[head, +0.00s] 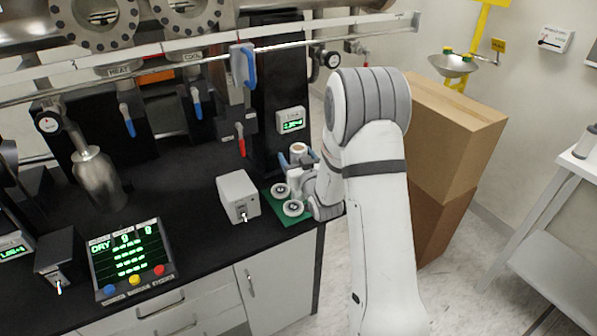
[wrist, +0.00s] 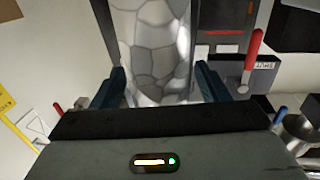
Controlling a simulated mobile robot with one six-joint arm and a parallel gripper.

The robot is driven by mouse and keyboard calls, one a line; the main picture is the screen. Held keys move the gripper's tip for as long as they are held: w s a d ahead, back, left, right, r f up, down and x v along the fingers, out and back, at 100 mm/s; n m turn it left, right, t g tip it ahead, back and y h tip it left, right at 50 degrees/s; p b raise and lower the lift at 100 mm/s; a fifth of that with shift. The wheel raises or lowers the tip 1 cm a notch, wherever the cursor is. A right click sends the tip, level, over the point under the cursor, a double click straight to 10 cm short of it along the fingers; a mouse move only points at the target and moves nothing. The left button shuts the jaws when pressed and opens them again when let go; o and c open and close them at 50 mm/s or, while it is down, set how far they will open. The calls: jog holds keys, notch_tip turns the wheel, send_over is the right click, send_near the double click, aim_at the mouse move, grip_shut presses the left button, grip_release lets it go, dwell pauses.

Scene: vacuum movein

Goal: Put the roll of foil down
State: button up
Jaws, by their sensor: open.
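The roll of foil (wrist: 155,45) is a crinkled silver cylinder between the two dark blue fingers of my gripper (wrist: 160,82) in the wrist view. The jaws are open, one finger on each side of the roll; I cannot tell whether either touches it. In the head view my gripper (head: 304,157) is at the right end of the black bench, by the back of a green mat (head: 267,203). The roll's round end (head: 298,147) with a brown core shows between the fingers. Its lower part is hidden by my gripper and wrist.
A black post with a small display (head: 290,121) rises behind. Cardboard boxes (head: 450,130) stand right of my arm. The bench's front edge is close.

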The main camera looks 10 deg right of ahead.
jog(key=shift+r, duration=0.1)
grip_shut()
dwell(0.7)
